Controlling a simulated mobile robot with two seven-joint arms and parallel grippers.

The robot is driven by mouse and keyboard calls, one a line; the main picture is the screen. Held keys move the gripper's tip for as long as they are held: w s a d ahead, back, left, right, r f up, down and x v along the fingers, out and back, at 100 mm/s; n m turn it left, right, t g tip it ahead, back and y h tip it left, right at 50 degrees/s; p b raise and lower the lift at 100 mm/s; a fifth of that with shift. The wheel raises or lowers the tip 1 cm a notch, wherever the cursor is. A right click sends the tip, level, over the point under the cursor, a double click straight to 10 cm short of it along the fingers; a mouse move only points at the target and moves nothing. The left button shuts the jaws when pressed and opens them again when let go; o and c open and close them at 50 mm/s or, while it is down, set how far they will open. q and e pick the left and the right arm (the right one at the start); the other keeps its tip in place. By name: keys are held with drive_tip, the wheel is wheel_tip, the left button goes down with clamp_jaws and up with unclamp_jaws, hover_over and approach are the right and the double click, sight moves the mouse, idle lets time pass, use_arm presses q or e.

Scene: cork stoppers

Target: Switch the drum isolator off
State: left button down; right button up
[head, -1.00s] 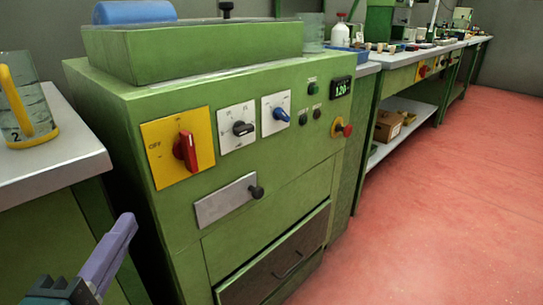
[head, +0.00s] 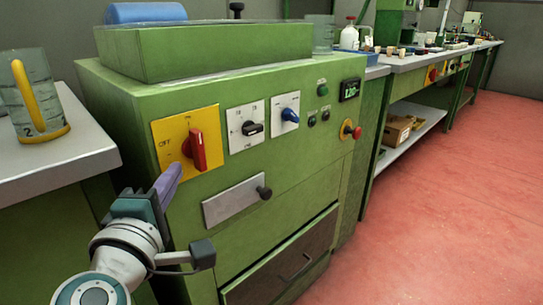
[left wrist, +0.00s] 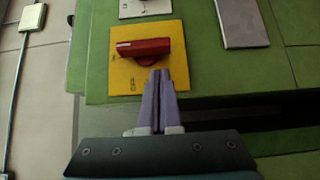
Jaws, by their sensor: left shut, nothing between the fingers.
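The drum isolator is a red rotary handle (head: 197,150) on a yellow plate (head: 170,127) at the left of the green machine's front. The handle stands about upright in the head view, with the OFF mark to its left. In the left wrist view the handle (left wrist: 143,47) lies crosswise, with a white mark at its left end. My left gripper (head: 175,168) is shut and empty, its purple fingers at the lower left of the handle. In the left wrist view its fingertips (left wrist: 159,73) reach the handle's edge; I cannot tell if they touch. My right gripper is not in view.
Beside the isolator are a black knob (head: 250,128), a blue knob (head: 290,115) and a red stop button (head: 356,132). A grey plate with a black-knobbed lever (head: 264,192) sits below. A bench with a jug (head: 36,100) stands at left. Red floor at right is clear.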

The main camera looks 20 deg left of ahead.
use_arm(q)
drive_tip(key=shift+w+d, duration=0.25)
drive_tip(key=shift+w, duration=0.25)
drive_tip(key=shift+w+d, duration=0.25)
drive_tip(key=shift+w, duration=0.25)
drive_tip(key=shift+f, duration=0.1)
